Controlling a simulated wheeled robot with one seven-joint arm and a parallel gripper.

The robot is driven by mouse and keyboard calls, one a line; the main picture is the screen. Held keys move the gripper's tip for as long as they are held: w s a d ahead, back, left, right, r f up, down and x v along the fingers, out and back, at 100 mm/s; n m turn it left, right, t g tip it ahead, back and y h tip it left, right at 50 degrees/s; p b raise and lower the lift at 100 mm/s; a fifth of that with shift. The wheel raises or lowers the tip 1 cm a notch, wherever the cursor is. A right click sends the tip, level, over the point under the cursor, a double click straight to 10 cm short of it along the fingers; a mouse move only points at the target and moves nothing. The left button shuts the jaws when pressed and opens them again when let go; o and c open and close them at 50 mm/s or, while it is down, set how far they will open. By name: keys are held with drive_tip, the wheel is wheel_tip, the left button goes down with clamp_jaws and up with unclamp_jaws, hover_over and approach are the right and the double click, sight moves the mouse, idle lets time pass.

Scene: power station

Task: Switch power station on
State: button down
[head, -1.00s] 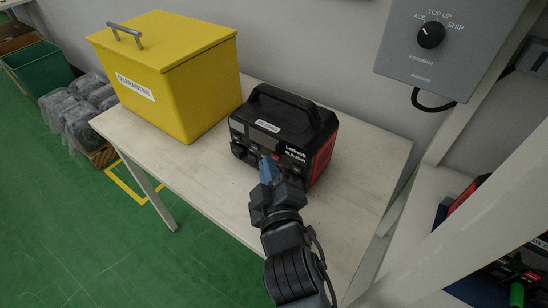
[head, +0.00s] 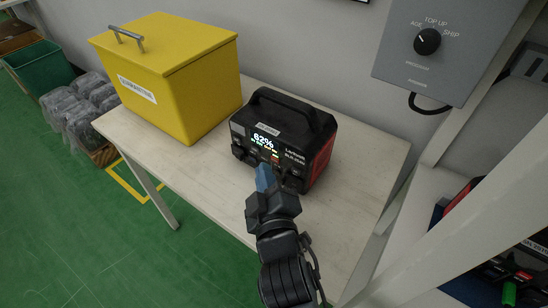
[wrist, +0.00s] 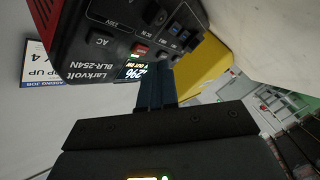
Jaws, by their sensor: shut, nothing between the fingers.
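The power station (head: 285,138) is a black and red box with a top handle, standing on a pale table.
A yellow lidded bin (head: 170,75) stands left of the power station on the table (head: 215,178). A grey wall box with a dial (head: 427,41) hangs at the right. A white post (head: 470,225) and shelf stand at the right. The table's front is clear.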

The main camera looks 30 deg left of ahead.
drive_tip(key=shift+s, duration=0.1)
drive_tip(key=shift+s+a+r+p, duration=0.1)
drive_tip(key=shift+s+r+p, duration=0.15)
drive_tip(key=shift+p, duration=0.4)
drive_tip(key=shift+s+p, duration=0.6)
drive_tip(key=shift+p, duration=0.2)
drive_tip(key=shift+s+a+f+p, duration=0.15)
drive_tip(key=shift+s+p, duration=0.3)
drive_tip(key=shift+s, duration=0.6)
drive_tip(key=shift+s+f+p, duration=0.1)
drive_tip(key=shift+s+p, duration=0.35)
drive_tip(key=shift+s, duration=0.55)
